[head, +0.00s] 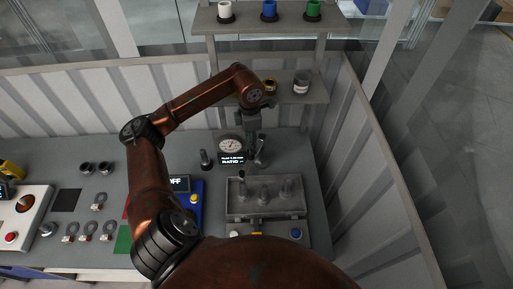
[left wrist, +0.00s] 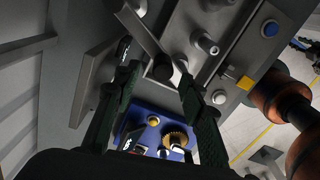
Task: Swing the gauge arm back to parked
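A round dial gauge (head: 230,146) with a small black readout (head: 232,159) stands behind the grey tray-like fixture (head: 265,209). My left gripper (head: 257,150) points down just right of the dial. In the left wrist view my left gripper (left wrist: 158,73) is open, with a dark round knob (left wrist: 163,68) between or just beyond its fingertips. The knob is at the end of a flat grey bar (left wrist: 139,29), which looks like the gauge arm. The fingers appear apart from the knob; contact is not clear. My right gripper is not in view.
Upright pegs (left wrist: 206,43) stand in the fixture, close to the gripper. A black-topped post (head: 206,160) is left of the dial. A blue unit (head: 200,211) with an OFF display is further left. A shelf (head: 290,88) with cups stands behind; corrugated walls (head: 385,200) bound the bench.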

